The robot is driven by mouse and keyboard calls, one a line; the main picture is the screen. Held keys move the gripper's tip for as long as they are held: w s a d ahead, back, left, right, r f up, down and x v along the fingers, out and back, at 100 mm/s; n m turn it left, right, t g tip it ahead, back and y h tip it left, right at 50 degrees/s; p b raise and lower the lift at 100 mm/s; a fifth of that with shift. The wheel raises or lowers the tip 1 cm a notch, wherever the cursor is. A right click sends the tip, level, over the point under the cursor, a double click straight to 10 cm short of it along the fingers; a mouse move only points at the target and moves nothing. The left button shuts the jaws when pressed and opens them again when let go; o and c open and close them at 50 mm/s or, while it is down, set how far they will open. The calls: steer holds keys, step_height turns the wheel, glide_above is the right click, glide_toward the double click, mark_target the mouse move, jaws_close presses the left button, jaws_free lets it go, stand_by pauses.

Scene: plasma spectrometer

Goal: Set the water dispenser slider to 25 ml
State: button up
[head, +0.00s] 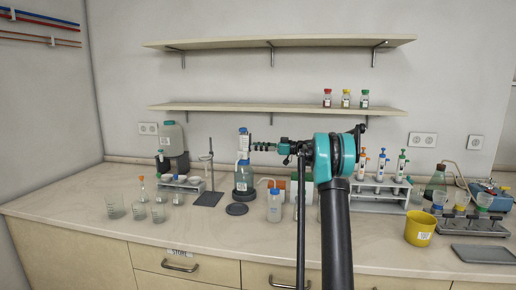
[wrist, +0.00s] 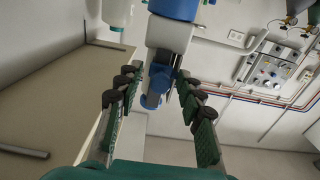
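The water dispenser (head: 243,142) has a white upper body with blue parts and stands on a clear blue-tinted bottle (head: 243,178) near the middle of the counter. My gripper (head: 254,147) reaches in from the right at the height of its upper body. The scale marks cannot be read.
Clear beakers (head: 115,207) stand at the left front. A wash bottle (head: 274,205) stands close to the right of the dispenser. A retort stand (head: 209,195) is on its left. A pipette rack (head: 378,196) and yellow bin (head: 420,228) are further right. Shelves hang above.

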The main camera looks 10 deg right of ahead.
jaws_close()
stand_by(0.3)
steer(key=shift+r, duration=2.05)
jaws_free()
steer(key=shift+d, duration=0.1)
steer(key=v, duration=1.2)
